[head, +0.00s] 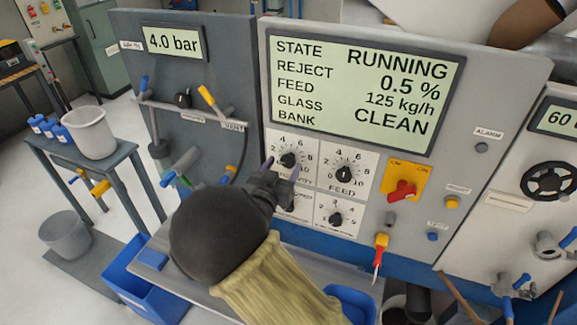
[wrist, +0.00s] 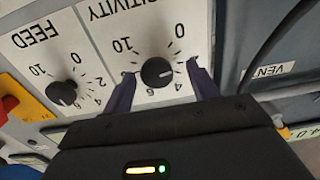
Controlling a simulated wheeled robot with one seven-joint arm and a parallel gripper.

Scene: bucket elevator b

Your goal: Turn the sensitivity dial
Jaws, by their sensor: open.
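The sensitivity dial is a round black knob (head: 289,160) on a white plate with a number scale, at the upper left of the dials below the big display. In the wrist view the same dial (wrist: 157,72) appears upside down, with "SENSITIVITY" partly cut off. My gripper (head: 281,168) is open in front of this plate. In the wrist view the dark fingertips of my gripper (wrist: 160,76) stand one on each side of the knob, with a gap on both sides. My gripper partly hides the plate's lower part in the head view. The knob's exact setting is hard to read.
The feed dial (head: 345,170) is close on the right; another dial (head: 336,218) sits below it. A red switch (head: 402,190) on a yellow plate is further right. Left are a yellow-handled valve (head: 207,95) and a black knob (head: 183,98). The display (head: 365,85) reads RUNNING, CLEAN.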

